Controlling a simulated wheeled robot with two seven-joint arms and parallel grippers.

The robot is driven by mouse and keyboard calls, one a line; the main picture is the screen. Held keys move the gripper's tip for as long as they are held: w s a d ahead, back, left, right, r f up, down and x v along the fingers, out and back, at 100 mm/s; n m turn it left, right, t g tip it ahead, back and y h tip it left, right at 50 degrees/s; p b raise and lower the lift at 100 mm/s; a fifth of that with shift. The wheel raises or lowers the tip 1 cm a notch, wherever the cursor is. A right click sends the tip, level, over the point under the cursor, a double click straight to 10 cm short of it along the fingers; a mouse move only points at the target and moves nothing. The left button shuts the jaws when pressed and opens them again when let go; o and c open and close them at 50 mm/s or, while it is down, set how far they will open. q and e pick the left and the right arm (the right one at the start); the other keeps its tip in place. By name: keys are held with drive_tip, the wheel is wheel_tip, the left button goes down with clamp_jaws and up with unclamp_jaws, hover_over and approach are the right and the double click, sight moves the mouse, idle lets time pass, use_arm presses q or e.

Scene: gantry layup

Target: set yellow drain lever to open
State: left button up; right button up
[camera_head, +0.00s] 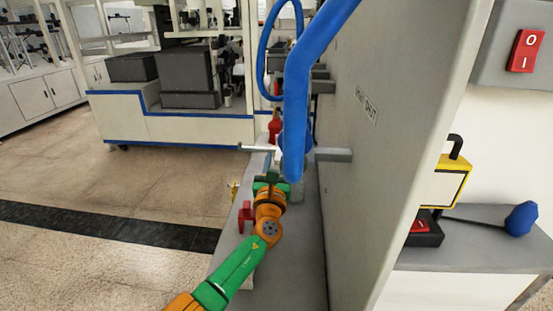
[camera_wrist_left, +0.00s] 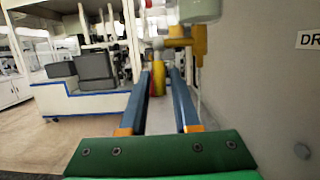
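The yellow lever (camera_wrist_left: 199,45) shows in the left wrist view, hanging down beside a brass-coloured valve body (camera_wrist_left: 176,43) under a pale round fitting. It stands above and right of my left gripper (camera_wrist_left: 161,72). The gripper's two blue fingers are apart, with nothing held between them. A yellow cylinder (camera_wrist_left: 157,78) shows beyond the fingertips; I cannot tell how far. In the head view my left gripper (camera_head: 271,178) is at the lower end of the blue pipe (camera_head: 297,100), where the lever cannot be made out. My right gripper is in neither view.
A grey wall panel (camera_head: 390,130) stands close on the right, with a partly readable label. A red part (camera_head: 246,216) is on the narrow grey ledge (camera_head: 295,255), near my left arm. A black and yellow device (camera_head: 452,180) is beyond the panel. The floor at left is clear.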

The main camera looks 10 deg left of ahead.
use_arm(q)
drive_tip(key=shift+o, duration=0.8)
drive_tip(key=shift+s+p, duration=0.15)
drive_tip(key=shift+p, duration=0.2)
drive_tip(key=p+v, duration=0.3)
drive_tip(key=v, duration=0.3)
drive_tip(key=shift+s+f, duration=0.15)
drive_tip(key=shift+s, duration=0.2)
